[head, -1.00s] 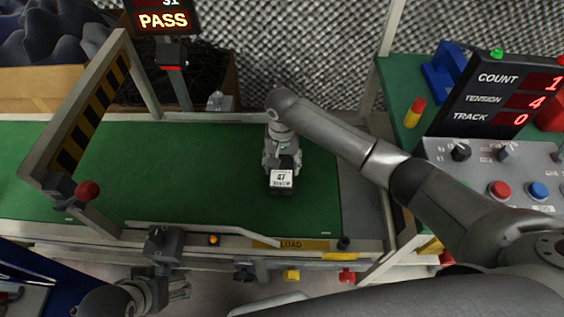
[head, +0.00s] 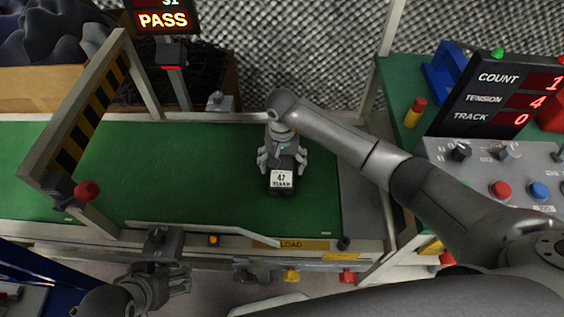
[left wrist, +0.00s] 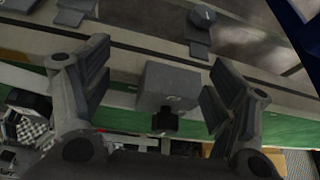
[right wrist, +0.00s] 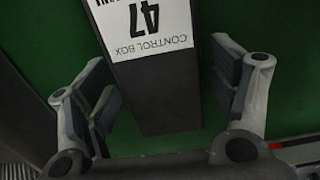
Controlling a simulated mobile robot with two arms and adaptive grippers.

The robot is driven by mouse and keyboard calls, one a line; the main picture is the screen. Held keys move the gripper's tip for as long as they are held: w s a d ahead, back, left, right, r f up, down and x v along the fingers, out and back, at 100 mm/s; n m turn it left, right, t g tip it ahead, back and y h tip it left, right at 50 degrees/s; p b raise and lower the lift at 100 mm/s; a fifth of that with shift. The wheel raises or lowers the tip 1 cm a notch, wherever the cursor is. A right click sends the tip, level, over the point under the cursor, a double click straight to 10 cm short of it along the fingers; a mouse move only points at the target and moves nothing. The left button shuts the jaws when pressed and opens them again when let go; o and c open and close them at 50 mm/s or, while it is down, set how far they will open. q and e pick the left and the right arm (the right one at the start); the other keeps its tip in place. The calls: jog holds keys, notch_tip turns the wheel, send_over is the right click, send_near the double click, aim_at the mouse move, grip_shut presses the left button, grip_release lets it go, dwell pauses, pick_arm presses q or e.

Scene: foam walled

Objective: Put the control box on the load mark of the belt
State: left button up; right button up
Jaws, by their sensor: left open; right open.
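The control box (head: 281,182) is a small dark box with a white label reading 47. It rests on the green belt (head: 200,170), near the belt's right end, behind the yellow LOAD plate (head: 291,245) on the front rail. My right gripper (head: 282,164) is open around the box's far part, with fingers apart from its sides. In the right wrist view the box (right wrist: 155,100) lies between the open fingers (right wrist: 165,100), its label reading CONTROL BOX. My left gripper (head: 183,282) is open and empty in front of the belt; its fingers also show in the left wrist view (left wrist: 160,95).
A striped gate (head: 85,120) with a red knob (head: 87,191) spans the belt on the left. A PASS display (head: 162,20) stands behind it. A control panel (head: 500,180) with buttons and a COUNT display (head: 490,95) stands at right. The belt's middle is clear.

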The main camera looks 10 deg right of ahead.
aim_at(282, 163)
notch_tip(282, 163, up, 4)
jog(key=shift+w+r+p, duration=0.1)
jog(key=shift+r+p, duration=0.05)
jog(key=shift+p, duration=0.45)
pick_arm(q)
jog(key=shift+s+a+r+g+p, duration=0.2)
jog(key=shift+s+r+g+p, duration=0.15)
jog(key=shift+s, duration=0.25)
jog(key=shift+s+a+r+g+p, duration=0.15)
jog(key=shift+s+r+g+p, duration=0.15)
jog(key=shift+s, duration=0.3)
pick_arm(e)
notch_tip(282, 163, up, 8)
pick_arm(q)
jog(key=shift+s, duration=0.1)
pick_arm(e)
jog(key=shift+s, duration=0.2)
